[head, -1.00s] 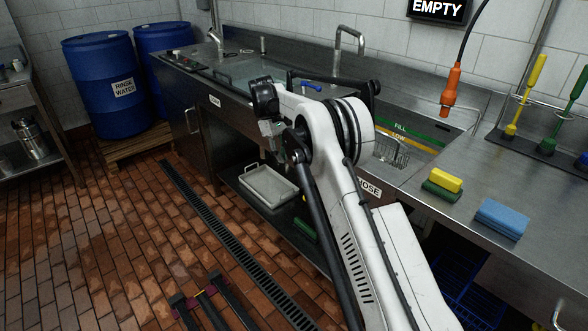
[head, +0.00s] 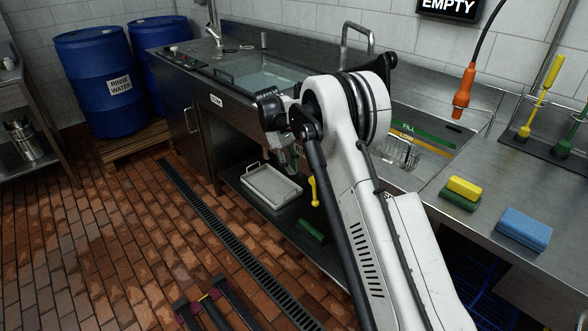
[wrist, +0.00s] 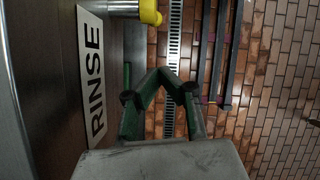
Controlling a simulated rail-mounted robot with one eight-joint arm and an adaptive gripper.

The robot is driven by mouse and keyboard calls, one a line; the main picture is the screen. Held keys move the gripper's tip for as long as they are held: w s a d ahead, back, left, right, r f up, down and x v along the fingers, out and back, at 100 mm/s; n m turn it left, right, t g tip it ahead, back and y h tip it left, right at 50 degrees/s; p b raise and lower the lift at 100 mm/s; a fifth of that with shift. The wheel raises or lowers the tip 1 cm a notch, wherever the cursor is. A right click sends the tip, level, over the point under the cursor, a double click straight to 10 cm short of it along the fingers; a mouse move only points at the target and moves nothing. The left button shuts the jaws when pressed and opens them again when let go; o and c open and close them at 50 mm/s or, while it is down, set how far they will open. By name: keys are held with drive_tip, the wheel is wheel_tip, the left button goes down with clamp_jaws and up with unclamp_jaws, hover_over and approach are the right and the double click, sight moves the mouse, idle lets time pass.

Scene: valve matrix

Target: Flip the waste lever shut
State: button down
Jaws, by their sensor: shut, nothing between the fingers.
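My gripper (head: 290,162) hangs at the front of the sink unit, above and left of a yellow lever (head: 314,190) that points down. In the wrist view its green fingers (wrist: 160,74) are shut and empty. A yellow rounded lever end on a metal stem (wrist: 150,12) shows at the top of that view, apart from the fingers. A RINSE sign (wrist: 95,75) is on the steel panel to the left. No waste label is readable, so I cannot tell which lever is the waste one. My arm hides part of the sink front.
A grey tray (head: 270,187) sits on the low shelf below. Sponges (head: 463,188) and an orange hose nozzle (head: 464,90) are at the right counter. Blue barrels (head: 95,85) stand back left. The tiled floor in front is mostly clear, with a drain grate (head: 220,230).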

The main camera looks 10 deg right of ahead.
sight(314, 192)
drive_tip(key=s+d+f+b, duration=0.1)
drive_tip(key=s+d+f, duration=0.3)
drive_tip(key=s+f, duration=0.1)
drive_tip(key=shift+d+f, duration=0.2)
drive_tip(key=shift+f, duration=0.15)
drive_tip(key=shift+s, duration=0.1)
drive_tip(key=shift+s+d+f+b, duration=0.15)
drive_tip(key=shift+s+d+b, duration=0.15)
drive_tip(key=shift+s+b, duration=0.3)
drive_tip(key=shift+w, duration=0.15)
